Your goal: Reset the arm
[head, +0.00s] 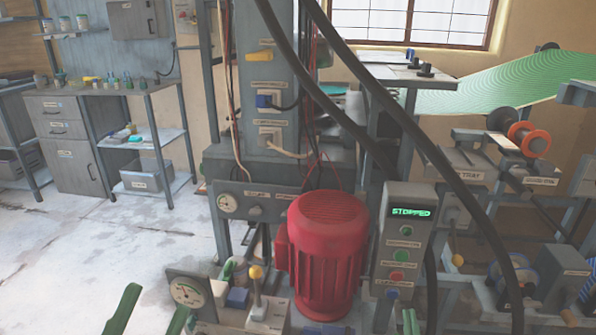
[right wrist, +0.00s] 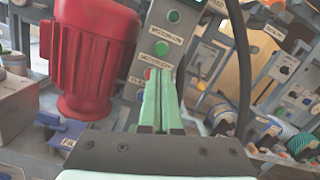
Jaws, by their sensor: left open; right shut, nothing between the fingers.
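My left gripper (head: 153,308) is at the bottom left of the head view. Its two green fingers are apart, with nothing between them. My right gripper (head: 410,321) shows at the bottom edge of the head view, just below the control box (head: 403,240). In the right wrist view my right gripper (right wrist: 161,75) has its green fingers together and empty. The fingers overlap the control box's lower buttons in that view; I cannot tell whether they touch. The box's display (head: 411,212) reads "STOPPED" in green.
A red motor (head: 328,250) stands between my grippers. A yellow-knobbed lever (head: 256,273) and a gauge (head: 187,291) are left of it. Thick black hoses (head: 430,150) hang in front of the machine. A workbench (head: 105,88) stands at the left. Floor (head: 90,250) is clear there.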

